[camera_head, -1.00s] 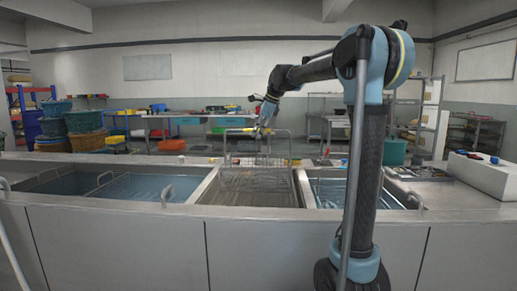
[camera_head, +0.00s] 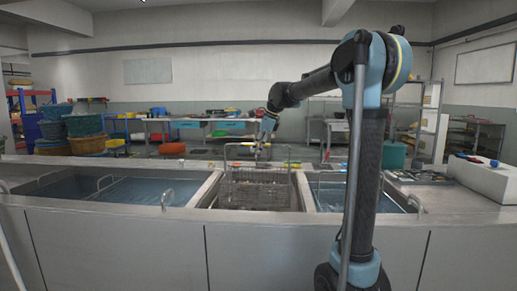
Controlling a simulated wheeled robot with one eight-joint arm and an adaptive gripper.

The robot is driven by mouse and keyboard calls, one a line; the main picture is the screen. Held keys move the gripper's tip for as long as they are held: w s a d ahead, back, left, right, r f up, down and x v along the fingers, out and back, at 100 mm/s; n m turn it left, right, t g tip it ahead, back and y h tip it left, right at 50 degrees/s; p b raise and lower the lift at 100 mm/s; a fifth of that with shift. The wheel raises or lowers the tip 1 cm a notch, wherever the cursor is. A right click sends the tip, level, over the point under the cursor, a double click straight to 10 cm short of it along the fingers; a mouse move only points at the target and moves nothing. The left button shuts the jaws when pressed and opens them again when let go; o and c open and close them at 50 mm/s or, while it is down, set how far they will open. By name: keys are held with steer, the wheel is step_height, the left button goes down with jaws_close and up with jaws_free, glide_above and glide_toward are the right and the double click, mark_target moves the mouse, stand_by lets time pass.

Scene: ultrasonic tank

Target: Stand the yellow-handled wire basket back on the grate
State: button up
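The wire basket (camera_head: 258,190) hangs or stands upright in the middle bay, between the two water-filled tanks. Its tall handle frame rises above the counter, with a yellowish grip at the top. My gripper (camera_head: 262,149) is at the top of this handle, pointing down, and appears shut on it. The fingers are too small to see in detail. The grate (camera_head: 215,203) lies in the middle bay and is mostly hidden by the basket and front rim. I cannot tell whether the basket's underside touches it.
The left tank (camera_head: 105,190) and the right tank (camera_head: 330,190) hold water and wire racks with raised handles. Metal rims separate the bays. A white block (camera_head: 485,178) with small tools stands at the right end. Stacked baskets and benches are farther back.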

stand_by(0.3)
steer(key=v, duration=1.2)
